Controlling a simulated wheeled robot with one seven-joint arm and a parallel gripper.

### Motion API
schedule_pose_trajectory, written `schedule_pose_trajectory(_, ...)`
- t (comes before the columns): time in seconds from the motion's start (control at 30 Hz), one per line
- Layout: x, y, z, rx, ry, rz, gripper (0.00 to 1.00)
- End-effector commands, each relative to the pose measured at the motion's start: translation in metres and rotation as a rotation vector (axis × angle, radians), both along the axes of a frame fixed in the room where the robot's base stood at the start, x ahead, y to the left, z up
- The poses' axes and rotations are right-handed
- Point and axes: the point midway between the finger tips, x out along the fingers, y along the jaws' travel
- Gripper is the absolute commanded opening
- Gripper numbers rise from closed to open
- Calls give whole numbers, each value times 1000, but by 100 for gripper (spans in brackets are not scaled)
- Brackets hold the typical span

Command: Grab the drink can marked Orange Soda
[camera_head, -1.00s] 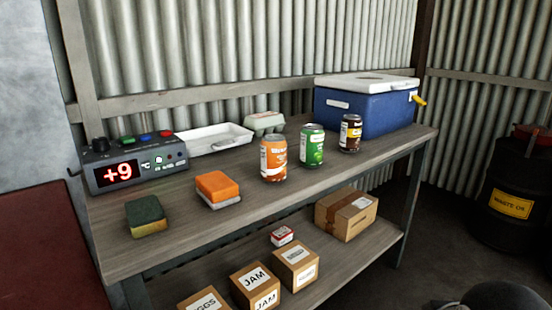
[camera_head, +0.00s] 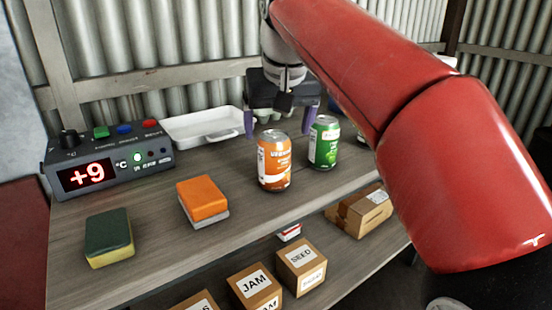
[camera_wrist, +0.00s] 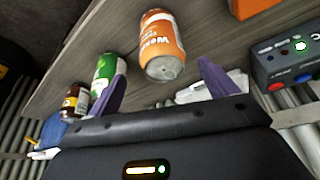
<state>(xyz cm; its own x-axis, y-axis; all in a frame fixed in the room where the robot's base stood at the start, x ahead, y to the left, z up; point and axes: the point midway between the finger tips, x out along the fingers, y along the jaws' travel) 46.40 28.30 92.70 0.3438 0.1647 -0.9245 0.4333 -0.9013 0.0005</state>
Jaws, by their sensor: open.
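The orange can (camera_head: 274,160) stands upright on the wooden bench top in the head view; its label is too small to read fully. It also shows in the wrist view (camera_wrist: 161,48), beyond and between the two purple fingers. My gripper (camera_head: 281,124) is open and empty, hanging behind and above the orange can. In the wrist view my gripper (camera_wrist: 168,80) has its fingers spread apart, with the can's top facing them. A green can (camera_head: 324,143) stands just right of the orange one; in the wrist view the green can (camera_wrist: 105,70) is close to the left finger.
A brown can (camera_wrist: 75,100) stands beyond the green one. A white tray (camera_head: 205,128) and a control box (camera_head: 108,160) reading +9 are at the back left. Boxes (camera_head: 302,266) sit on the lower shelf.

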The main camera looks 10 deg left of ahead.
Motion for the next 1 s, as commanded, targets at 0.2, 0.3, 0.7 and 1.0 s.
schedule_pose_trajectory(0.2, 6, 5, -28, 0, 1, 0, 85)
schedule_pose_trajectory(0.3, 8, 9, -44, -1, 1, 1, 85)
schedule_pose_trajectory(0.7, 17, 13, -63, 1, -2, -1, 85)
schedule_pose_trajectory(1.0, 17, 13, -62, 1, -2, -1, 52)
